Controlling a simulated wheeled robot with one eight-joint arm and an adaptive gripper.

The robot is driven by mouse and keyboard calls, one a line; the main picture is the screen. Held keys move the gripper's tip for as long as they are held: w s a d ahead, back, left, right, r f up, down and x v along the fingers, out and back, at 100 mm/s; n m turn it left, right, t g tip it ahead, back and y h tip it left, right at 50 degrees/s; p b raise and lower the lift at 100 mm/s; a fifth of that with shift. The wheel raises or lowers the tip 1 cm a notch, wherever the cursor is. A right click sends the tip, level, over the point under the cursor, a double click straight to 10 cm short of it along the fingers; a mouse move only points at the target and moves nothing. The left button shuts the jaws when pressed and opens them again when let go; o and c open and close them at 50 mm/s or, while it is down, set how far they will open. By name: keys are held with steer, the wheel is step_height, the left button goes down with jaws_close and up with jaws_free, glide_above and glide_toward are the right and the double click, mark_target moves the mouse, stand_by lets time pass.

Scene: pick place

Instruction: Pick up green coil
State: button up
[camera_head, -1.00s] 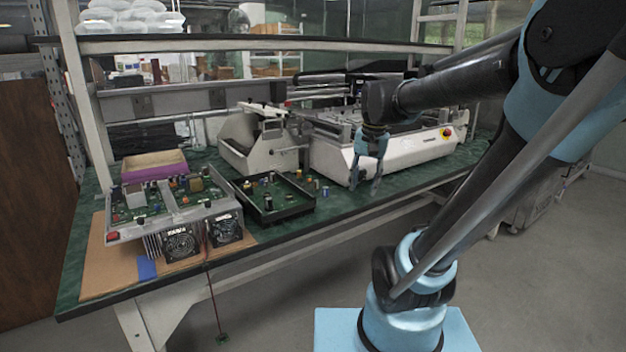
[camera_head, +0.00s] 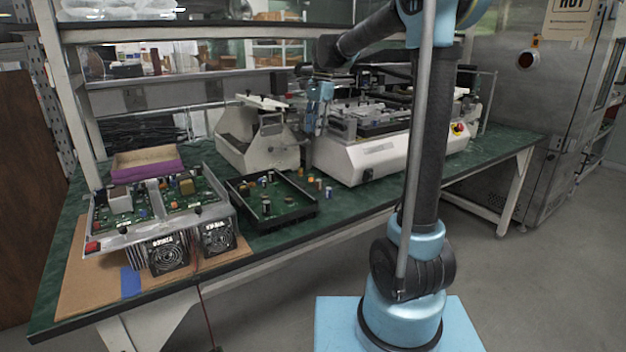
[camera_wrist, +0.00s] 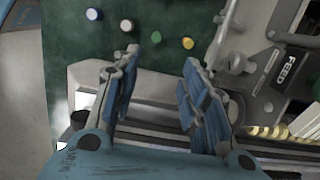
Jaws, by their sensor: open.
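The green coil (camera_wrist: 156,37) is a small round piece on the dark green bench top in the wrist view, lying beyond my fingertips and between them in the picture. My gripper (camera_wrist: 160,60) is open and empty, its two blue-padded fingers spread apart. In the head view my gripper (camera_head: 308,150) points down above the bench, between the grey bin machine and the white machine. Several small coils stand on the bench below and right of it there, but I cannot tell which is the green one.
Other small pieces lie near the coil: a blue one (camera_wrist: 94,14), a pale one (camera_wrist: 127,25) and an orange one (camera_wrist: 188,43). A black-rimmed tray (camera_head: 290,217) of parts sits left. The white machine (camera_head: 375,160) and grey bin (camera_head: 255,152) stand close. A shelf runs overhead.

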glide_toward(311, 178)
steer(key=shift+w+a+f, duration=0.15)
steer(key=shift+w+f, duration=0.3)
steer(key=shift+f, duration=0.1)
steer(key=shift+w+a+f, duration=0.15)
steer(key=shift+w+f, duration=0.25)
steer(key=shift+f, duration=0.2)
steer(key=shift+s+a+f, duration=0.1)
steer(key=shift+s+f, duration=0.1)
steer(key=shift+f, duration=0.8)
steer(key=shift+s+a+f, duration=0.1)
steer(key=shift+s+f, duration=0.1)
steer(key=shift+f, duration=0.85)
steer(key=shift+s+f, duration=0.25)
steer(key=shift+f, duration=0.75)
jaws_close()
